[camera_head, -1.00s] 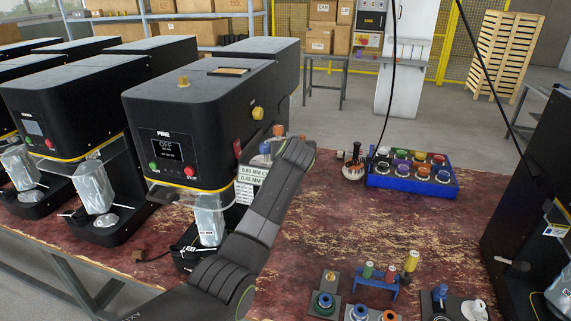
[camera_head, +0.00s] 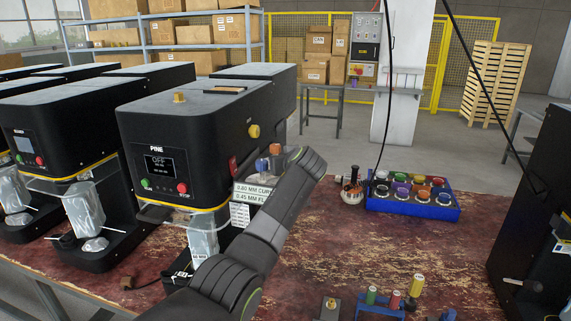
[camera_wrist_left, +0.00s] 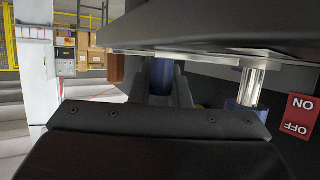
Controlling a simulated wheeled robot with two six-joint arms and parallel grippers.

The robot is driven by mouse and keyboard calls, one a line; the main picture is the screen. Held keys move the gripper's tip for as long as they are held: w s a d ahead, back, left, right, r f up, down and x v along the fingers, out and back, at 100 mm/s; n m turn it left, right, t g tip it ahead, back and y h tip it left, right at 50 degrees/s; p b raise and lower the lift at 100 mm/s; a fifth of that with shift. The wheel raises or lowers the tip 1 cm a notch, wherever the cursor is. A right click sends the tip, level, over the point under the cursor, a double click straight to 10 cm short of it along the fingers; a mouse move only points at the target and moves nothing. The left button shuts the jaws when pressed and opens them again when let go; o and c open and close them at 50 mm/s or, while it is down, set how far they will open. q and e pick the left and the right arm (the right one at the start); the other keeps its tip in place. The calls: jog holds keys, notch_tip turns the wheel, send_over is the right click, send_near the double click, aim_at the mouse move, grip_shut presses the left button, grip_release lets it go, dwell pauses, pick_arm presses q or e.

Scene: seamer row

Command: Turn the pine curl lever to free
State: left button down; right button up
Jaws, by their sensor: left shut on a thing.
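The pine machine (camera_head: 190,130) is a black seamer with PINE on its front and a screen (camera_head: 162,166) reading OFF. On its right side, an orange knob (camera_head: 276,150) and a blue part (camera_head: 262,165) show above a white label plate (camera_head: 252,193) with the words 0.60 MM CURL. My left gripper (camera_wrist_left: 161,85) is shut on a blue handle (camera_wrist_left: 162,72) under the machine's overhang; I cannot tell its lever position. Another blue knob (camera_wrist_left: 245,88) on a metal shaft stands to the right in the wrist view. My right gripper is out of view.
A red ON/OFF plate (camera_wrist_left: 298,113) sits right of the blue knob in the wrist view. A blue tray (camera_head: 412,209) of coloured rolls stands on the worn red bench (camera_head: 340,255). Coloured pegs (camera_head: 395,299) are at the front edge. Another black machine stands at far right.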

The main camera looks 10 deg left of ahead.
pick_arm(q)
jog(key=c, duration=1.4)
grip_release()
jog(key=shift+w, duration=0.15)
jog(key=shift+o, duration=0.2)
jog(key=shift+b+v, duration=0.35)
jog(key=shift+v, duration=0.65)
jog(key=b+v, duration=0.4)
jog(key=v, duration=1.1)
jog(key=shift+s, duration=0.2)
